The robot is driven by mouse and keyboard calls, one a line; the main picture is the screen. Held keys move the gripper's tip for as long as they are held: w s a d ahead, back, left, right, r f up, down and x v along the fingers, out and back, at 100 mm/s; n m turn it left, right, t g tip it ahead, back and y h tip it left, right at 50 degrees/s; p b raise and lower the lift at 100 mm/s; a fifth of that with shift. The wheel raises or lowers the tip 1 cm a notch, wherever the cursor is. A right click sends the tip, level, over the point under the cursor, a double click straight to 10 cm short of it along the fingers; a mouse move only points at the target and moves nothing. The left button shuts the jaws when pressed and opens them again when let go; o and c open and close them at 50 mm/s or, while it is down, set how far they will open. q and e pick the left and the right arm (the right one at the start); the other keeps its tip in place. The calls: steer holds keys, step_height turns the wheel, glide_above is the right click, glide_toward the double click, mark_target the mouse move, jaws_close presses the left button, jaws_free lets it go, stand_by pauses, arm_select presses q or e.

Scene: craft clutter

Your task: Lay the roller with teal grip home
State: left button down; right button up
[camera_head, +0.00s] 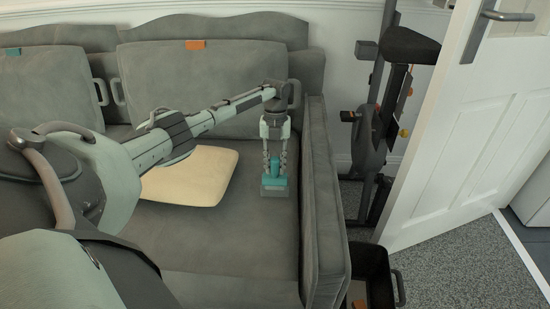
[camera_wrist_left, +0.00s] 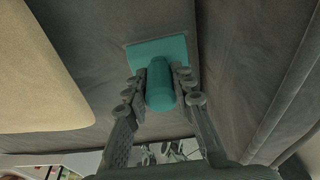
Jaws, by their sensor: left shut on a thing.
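My left gripper (camera_head: 274,165) points down over the right end of the grey sofa seat (camera_head: 225,255), beside the sofa arm. It is shut on a teal thing, taken to be the roller with teal grip (camera_head: 274,182). In the left wrist view the roller (camera_wrist_left: 160,88) shows as a rounded teal grip between the fingers, with a wide flat teal part (camera_wrist_left: 172,47) at its far end. I cannot tell whether its lower end touches the seat. No roller drum can be made out. My right gripper is not in view.
A cream cushion (camera_head: 190,178) lies on the seat left of the gripper. The padded sofa arm (camera_head: 322,200) rises close on the right. A black bin (camera_head: 376,284) stands on the floor beyond it, near an exercise bike (camera_head: 370,130) and an open white door (camera_head: 470,130). The front seat is clear.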

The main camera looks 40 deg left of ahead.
arm_select(q)
steer(key=shift+f, duration=0.2)
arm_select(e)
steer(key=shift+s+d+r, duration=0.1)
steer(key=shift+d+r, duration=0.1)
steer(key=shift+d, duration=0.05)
arm_select(q)
steer(key=c, duration=1.2)
jaws_free()
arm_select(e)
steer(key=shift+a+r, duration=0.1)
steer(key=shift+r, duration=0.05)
arm_select(q)
steer(key=shift+r, duration=0.1)
step_height(320, 180, up, 12)
steer(key=w+a, duration=0.1)
steer(key=shift+w, duration=0.15)
